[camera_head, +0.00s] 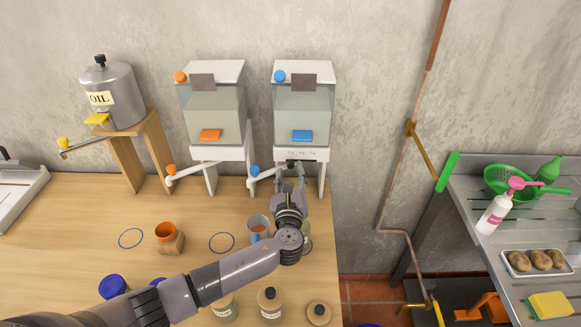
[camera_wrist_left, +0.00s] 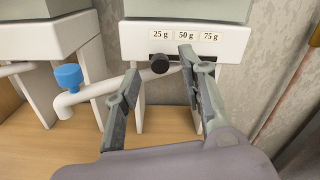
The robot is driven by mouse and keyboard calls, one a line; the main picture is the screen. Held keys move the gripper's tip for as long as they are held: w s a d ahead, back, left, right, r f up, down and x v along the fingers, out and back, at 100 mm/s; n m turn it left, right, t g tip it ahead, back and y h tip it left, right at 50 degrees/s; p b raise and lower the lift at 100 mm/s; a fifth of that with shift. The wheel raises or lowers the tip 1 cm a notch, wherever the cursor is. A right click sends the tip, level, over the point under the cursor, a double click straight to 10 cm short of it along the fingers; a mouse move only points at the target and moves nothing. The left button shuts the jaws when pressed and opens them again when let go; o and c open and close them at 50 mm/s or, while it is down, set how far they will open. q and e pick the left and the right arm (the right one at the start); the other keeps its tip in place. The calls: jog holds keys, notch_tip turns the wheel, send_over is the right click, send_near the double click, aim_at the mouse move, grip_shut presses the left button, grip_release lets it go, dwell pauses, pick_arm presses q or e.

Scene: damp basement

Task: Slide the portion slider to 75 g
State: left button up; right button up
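The portion slider's round black knob (camera_wrist_left: 160,63) sits at the 25 g end of a dark slot, under the label strip (camera_wrist_left: 186,37) marked 25 g, 50 g and 75 g. The slot is on the white front of the right dispenser (camera_head: 303,110), which has a blue flap and a blue tap. My left gripper (camera_head: 289,172) is in front of that dispenser. In the left wrist view its fingers are spread, and the knob shows between the tips, with no clear contact. The right finger partly covers the slot toward 75 g. My right gripper is in neither view.
The orange-tapped dispenser (camera_head: 215,110) stands to the left. The blue tap's white pipe (camera_wrist_left: 100,88) runs just below the slot.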

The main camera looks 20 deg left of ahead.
pick_arm(q)
jog(key=shift+x, duration=1.05)
grip_shut()
jog(key=shift+f, duration=0.1)
